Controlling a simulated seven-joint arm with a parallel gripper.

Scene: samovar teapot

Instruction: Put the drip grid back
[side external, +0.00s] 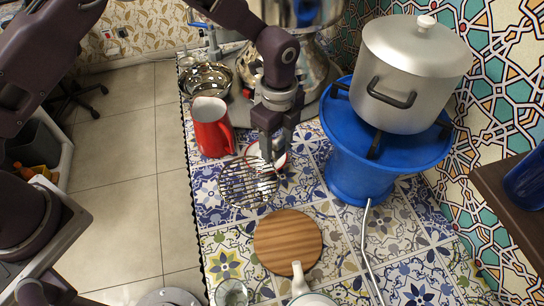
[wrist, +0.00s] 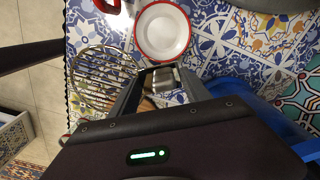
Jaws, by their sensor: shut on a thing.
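The drip grid (side external: 246,184) is a round rack of thin metal wires, in front of the red jug in the side view. It also shows in the wrist view (wrist: 100,76), left of my fingers. My gripper (side external: 272,153) points down at the grid's right edge, with its fingers shut on a small metal part there. The wrist view shows this part between the fingertips (wrist: 162,78). Its join to the grid is partly hidden, and I cannot tell whether the grid touches the tiles. The samovar (side external: 317,72) is a large shiny metal body behind my gripper, partly covered by my arm.
A white saucer with a red rim (wrist: 163,30) lies beside the grid. The red jug (side external: 210,130) and metal bowl (side external: 207,80) stand behind. A blue stand (side external: 350,165) with a large pot (side external: 412,70) is right. A round wooden board (side external: 288,243) lies in front.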

